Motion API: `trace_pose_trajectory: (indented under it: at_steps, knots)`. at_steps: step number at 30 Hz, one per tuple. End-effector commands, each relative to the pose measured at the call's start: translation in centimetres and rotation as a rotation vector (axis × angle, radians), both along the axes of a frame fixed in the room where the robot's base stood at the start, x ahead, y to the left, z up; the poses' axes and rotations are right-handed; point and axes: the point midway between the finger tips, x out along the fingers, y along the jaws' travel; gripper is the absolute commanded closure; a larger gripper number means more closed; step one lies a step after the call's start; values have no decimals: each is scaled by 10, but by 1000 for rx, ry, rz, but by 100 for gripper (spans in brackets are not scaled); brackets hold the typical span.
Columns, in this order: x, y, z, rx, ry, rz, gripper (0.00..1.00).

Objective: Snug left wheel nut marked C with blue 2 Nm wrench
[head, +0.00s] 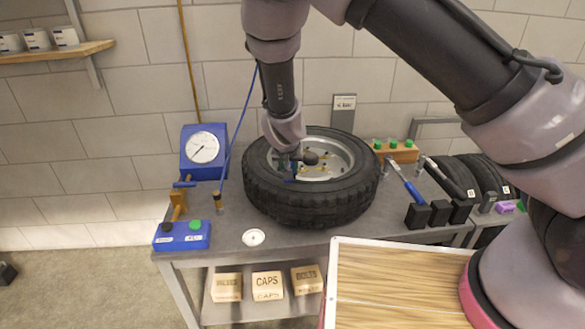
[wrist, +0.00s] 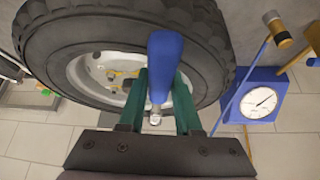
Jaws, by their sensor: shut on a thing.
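My gripper (head: 297,166) is over the left part of the wheel in the head view. In the wrist view its green fingers (wrist: 160,80) are shut on a blue-handled tool (wrist: 164,55) with a silver end, which I take to be the blue wrench; no torque mark is readable. The wheel's black tyre (head: 310,207) lies flat on the bench, around a silver rim (head: 343,152). Small yellowish nuts or studs (wrist: 112,73) show in the rim. I cannot read a C or tell whether the tool touches a nut.
Another blue-handled wrench (head: 413,192) and a dark-handled one (head: 443,181) stand at the right by black blocks (head: 440,212). A blue gauge (head: 203,150) with a hose stands left. A wooden-topped tray (head: 400,285) is in front. Cartons (head: 268,284) sit on the lower shelf.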

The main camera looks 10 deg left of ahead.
Motion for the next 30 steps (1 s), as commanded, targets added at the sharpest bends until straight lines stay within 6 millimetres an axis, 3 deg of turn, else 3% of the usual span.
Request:
trace_pose_trajectory:
  at_steps: [30]
  knots:
    - [0,22,1,3,-4,-99,100]
